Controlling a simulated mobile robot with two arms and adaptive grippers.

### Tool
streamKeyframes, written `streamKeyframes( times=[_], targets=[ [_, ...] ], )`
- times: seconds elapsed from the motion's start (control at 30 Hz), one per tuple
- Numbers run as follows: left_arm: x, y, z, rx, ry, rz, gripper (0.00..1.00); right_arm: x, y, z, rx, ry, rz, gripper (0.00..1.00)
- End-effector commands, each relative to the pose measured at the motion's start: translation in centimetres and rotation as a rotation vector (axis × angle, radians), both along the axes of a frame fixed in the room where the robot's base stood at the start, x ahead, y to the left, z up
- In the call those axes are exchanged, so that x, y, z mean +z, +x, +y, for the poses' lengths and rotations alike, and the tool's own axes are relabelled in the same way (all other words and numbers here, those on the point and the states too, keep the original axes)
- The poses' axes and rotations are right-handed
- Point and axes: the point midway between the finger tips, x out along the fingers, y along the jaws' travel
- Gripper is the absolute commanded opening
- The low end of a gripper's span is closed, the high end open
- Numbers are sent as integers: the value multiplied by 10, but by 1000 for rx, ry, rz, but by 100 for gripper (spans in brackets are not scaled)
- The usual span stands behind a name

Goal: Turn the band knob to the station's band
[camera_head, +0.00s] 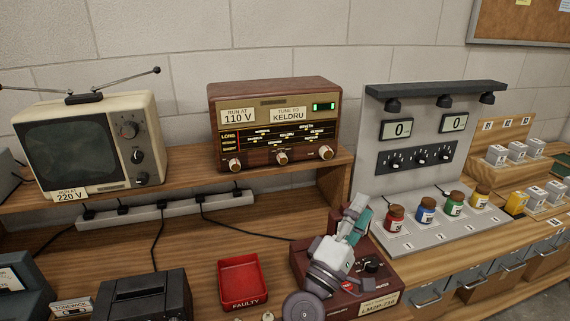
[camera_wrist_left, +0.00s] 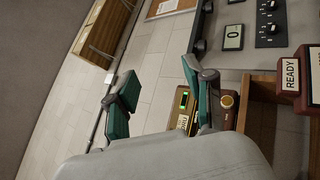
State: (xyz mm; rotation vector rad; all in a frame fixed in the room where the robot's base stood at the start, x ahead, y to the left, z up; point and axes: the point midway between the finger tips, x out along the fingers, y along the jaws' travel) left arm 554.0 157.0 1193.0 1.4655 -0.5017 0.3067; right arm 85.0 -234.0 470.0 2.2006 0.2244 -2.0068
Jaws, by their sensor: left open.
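The brown wooden radio (camera_head: 272,98) stands on the raised shelf, with a lit green display (camera_head: 324,106). Its cards read "RUN AT 110 V" and "TUNE TO KELDRU". The dark dial (camera_head: 280,137) has a row marked LONG; its smaller station names are too small to read. Below are a left knob (camera_head: 234,165), a middle knob (camera_head: 282,158) and a right knob (camera_head: 326,153). My left gripper (camera_head: 357,214) is open and empty, below and right of the radio, apart from it. In the left wrist view, the radio (camera_wrist_left: 181,116) shows partly between the open fingers (camera_wrist_left: 158,96).
A cream television (camera_head: 85,145) stands left of the radio. A power strip (camera_head: 160,209) runs under the shelf. A red FAULTY tray (camera_head: 242,281) and a maroon device (camera_head: 375,275) are on the bench. A grey panel (camera_head: 370,115) with colored jars stands at right.

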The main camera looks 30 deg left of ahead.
Motion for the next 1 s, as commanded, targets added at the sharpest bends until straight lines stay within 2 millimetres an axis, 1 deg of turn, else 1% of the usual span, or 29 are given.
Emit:
streamKeyframes(
  times=[0.03,0.07,0.1,0.17,0.2,0.3,0.4,0.53,0.6,0.73,0.83,1.0],
  targets=[
    [15,12,23,41,-171,-40,53,0,0,-1,1,-2,0,40],
    [21,18,38,70,-281,-58,53,0,0,-2,1,-2,0,40],
    [24,26,59,108,-426,-80,53,0,0,-2,1,-3,0,40],
    [23,37,87,169,-636,-102,53,0,0,-3,1,-4,0,40],
    [19,43,104,212,-765,-111,53,0,0,-3,1,-4,0,40],
    [0,53,135,319,-1041,-116,53,0,0,-3,1,-4,0,40],
    [-20,59,151,412,-1232,-108,53,0,0,-3,1,-4,0,40],
    [-37,61,158,487,-1360,-97,53,0,0,-4,0,-4,0,40],
    [-40,62,161,503,-1386,-94,53,1,0,-4,0,-4,0,40],
    [-39,69,172,509,-1387,-93,53,7,0,-4,0,-4,0,40],
    [-38,79,186,510,-1385,-94,53,14,0,-4,-1,-4,0,40],
    [-36,103,216,509,-1381,-94,53,26,0,-3,-1,-4,0,40]
  ],
)
